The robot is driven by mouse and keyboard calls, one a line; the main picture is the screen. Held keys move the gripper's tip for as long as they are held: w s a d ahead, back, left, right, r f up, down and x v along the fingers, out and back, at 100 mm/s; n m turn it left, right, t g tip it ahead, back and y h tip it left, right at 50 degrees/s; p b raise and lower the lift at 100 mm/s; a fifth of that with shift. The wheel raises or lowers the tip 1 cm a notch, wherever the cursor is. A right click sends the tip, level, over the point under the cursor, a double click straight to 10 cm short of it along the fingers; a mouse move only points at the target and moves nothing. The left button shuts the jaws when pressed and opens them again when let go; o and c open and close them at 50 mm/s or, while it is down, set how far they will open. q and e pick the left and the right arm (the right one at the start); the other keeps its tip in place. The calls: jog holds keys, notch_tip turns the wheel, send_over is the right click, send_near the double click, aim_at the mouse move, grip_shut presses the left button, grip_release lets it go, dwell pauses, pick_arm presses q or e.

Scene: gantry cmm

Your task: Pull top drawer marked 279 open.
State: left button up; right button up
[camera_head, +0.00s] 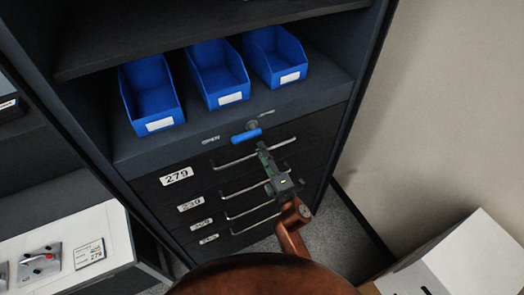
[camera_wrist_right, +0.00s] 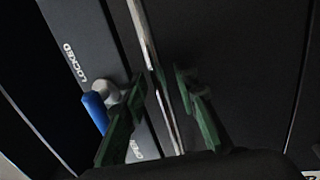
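The top drawer marked 279 (camera_head: 145,185) is the uppermost of several dark drawers in the cabinet and looks shut, its front flush. Its label (camera_head: 177,176) is at the left. Its metal bar handle (camera_head: 232,162) also shows in the right wrist view (camera_wrist_right: 145,35). My right gripper (camera_head: 264,153) is at the right part of this handle. In the wrist view its green fingers (camera_wrist_right: 165,85) stand apart on either side of the bar; contact cannot be told. A lock with a blue lever (camera_head: 246,135) sits above, between OPEN and LOCKED labels. My left gripper is not in view.
Blue bins (camera_head: 152,95) stand on the shelf above. Lower drawers have similar bar handles (camera_head: 250,213). A white-topped unit (camera_head: 100,235) stands at lower left, an open box (camera_head: 460,260) at lower right. A beige wall (camera_head: 455,110) is to the right.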

jog(key=shift+w, duration=0.1)
jog(key=shift+c, duration=0.5)
grip_shut()
